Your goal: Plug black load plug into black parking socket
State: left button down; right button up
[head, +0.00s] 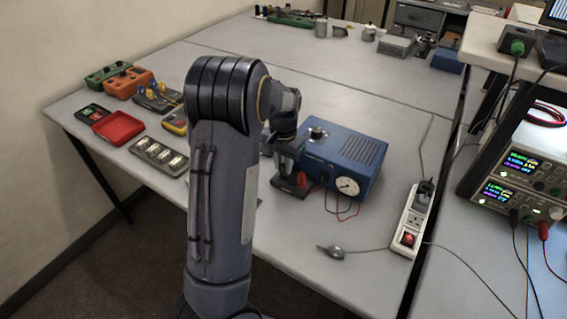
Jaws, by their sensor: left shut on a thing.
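My left gripper (288,163) points down at the left side of the blue box (358,150), which has a round gauge and a knob. It is shut on what appears to be the black load plug, mostly hidden by the fingers. Below it is a small dark block (292,188), and a red plug (303,180) stands upright beside the fingers. The black parking socket cannot be made out, and I cannot tell whether the held plug touches it. Red and black leads (345,212) loop at the front of the box. My right gripper is not in view.
A white power strip (411,220) with a black plug is to the right of the box. A grey cable end (332,252) lies in front. A red tray (118,127), a grey socket block (158,156) and meters sit left. Power supplies (517,180) stand far right.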

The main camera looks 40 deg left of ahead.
pick_arm(q)
jog(key=shift+f, duration=0.1)
jog(key=c, duration=1.2)
grip_release()
notch_tip(320, 180, up, 8)
jog(key=shift+f+b, duration=0.1)
jog(key=shift+b, duration=0.25)
